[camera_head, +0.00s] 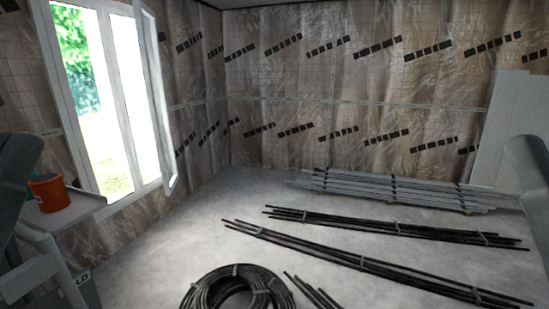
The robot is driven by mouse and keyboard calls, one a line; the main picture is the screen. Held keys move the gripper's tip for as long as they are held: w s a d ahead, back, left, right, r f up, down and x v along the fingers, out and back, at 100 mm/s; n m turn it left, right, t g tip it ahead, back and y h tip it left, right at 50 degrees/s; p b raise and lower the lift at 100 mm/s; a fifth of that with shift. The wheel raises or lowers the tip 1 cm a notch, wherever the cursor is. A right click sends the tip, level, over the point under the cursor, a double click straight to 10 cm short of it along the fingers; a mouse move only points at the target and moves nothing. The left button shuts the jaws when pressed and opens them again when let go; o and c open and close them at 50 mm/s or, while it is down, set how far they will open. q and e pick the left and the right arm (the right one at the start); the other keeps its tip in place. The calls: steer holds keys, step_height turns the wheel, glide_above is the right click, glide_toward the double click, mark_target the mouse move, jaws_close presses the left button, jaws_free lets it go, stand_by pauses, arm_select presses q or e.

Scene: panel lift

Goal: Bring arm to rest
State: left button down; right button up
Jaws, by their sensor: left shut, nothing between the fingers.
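My left arm (15,175) comes in at the left edge, in front of a grey work surface. My left gripper is shut and holds nothing, but its fingertips are hard to make out in this view. My right arm (530,170) shows only as a grey link cut off by the right edge. My right gripper is not in view.
An orange bucket (48,193) stands on the grey work surface (88,204) by the window (110,100). A black coil (200,291), long dark rod bundles (350,260) and a stack of pale bars (400,190) lie on the floor. A pale panel (505,130) leans at right.

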step_height(320, 180, up, 33)
steer(key=p, duration=3)
steer(key=shift+w, duration=0.1)
